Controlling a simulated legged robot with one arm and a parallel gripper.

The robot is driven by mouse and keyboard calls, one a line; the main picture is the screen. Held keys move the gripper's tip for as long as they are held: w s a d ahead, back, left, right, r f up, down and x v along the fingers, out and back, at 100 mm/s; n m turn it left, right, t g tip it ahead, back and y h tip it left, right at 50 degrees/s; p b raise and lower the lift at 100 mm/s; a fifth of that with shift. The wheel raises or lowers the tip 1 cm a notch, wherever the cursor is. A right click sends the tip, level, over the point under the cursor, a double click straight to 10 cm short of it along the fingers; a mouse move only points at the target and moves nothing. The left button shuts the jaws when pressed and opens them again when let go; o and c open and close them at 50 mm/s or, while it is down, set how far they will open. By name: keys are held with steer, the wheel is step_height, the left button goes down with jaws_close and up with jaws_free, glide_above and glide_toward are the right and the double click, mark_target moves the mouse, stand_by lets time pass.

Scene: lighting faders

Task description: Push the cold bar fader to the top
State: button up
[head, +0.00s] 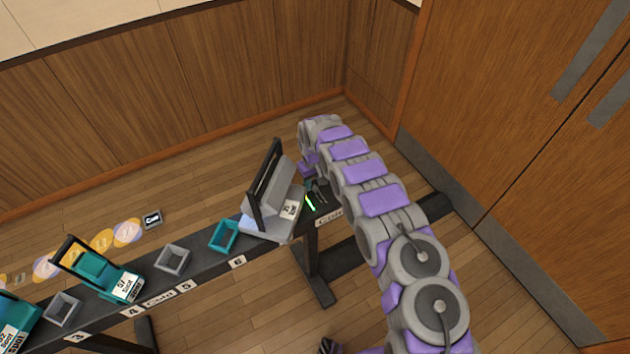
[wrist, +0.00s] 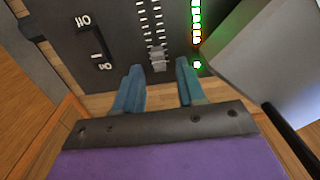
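The cold bar fader has a small grey knob (wrist: 158,60) on a dark panel (wrist: 115,45) in the wrist view. Rows of pale tick marks run from it toward the top of the picture. My gripper (wrist: 158,78) is open, its two teal fingers on either side just short of the knob, with visible gaps. Contact is not visible. In the head view the panel (head: 322,204) is small at the bar's right end, with a green light strip. My gripper (head: 308,183) is over its far edge, mostly hidden by my arm.
A grey lamp housing (head: 272,200) with a black frame stands just left of the panel; it also shows close on the right in the wrist view (wrist: 270,55). A switch (wrist: 102,62) is left of the knob. More lamps and trays line the bar (head: 205,275). Wooden doors (head: 520,130) stand right.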

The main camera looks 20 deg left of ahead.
steer(key=shift+a+f, duration=0.15)
steer(key=shift+a, duration=0.3)
steer(key=shift+d+r, duration=0.2)
steer(key=shift+r, duration=0.15)
step_height(320, 180, up, 17)
steer(key=p, duration=0.2)
steer(key=shift+f+p, duration=0.15)
steer(key=shift+p, duration=0.25)
steer(key=shift+w+a, duration=0.1)
